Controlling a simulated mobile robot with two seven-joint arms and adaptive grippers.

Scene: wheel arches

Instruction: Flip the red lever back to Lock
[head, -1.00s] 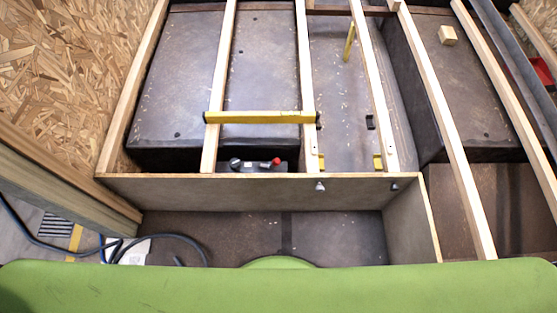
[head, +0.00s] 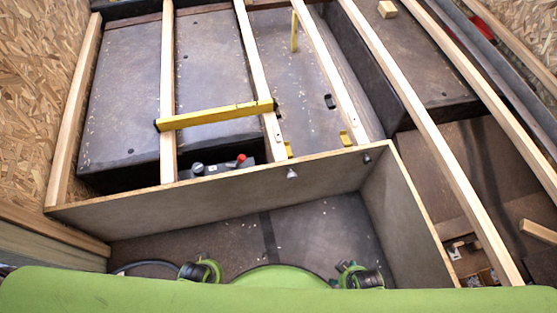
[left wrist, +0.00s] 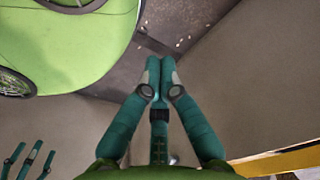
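The red lever (head: 241,159) shows as a small red knob on a dark unit (head: 215,168) just behind the front panel, between two wooden slats. It is too small to read its position or any Lock marking. In the left wrist view my left gripper (left wrist: 159,62) has its dark green fingertips together with nothing between them. Several fingers of my right gripper (left wrist: 30,158) show apart and empty at the lower left there. In the head view only parts of my arms show at the bottom edge, well in front of the lever. No gripper touches it.
A grey front panel (head: 215,198) with a wooden top edge stands between me and the lever. A yellow level (head: 215,116) lies across the slats behind it. A wooden block (head: 387,9) sits at the back right. The floor inside the panel is clear.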

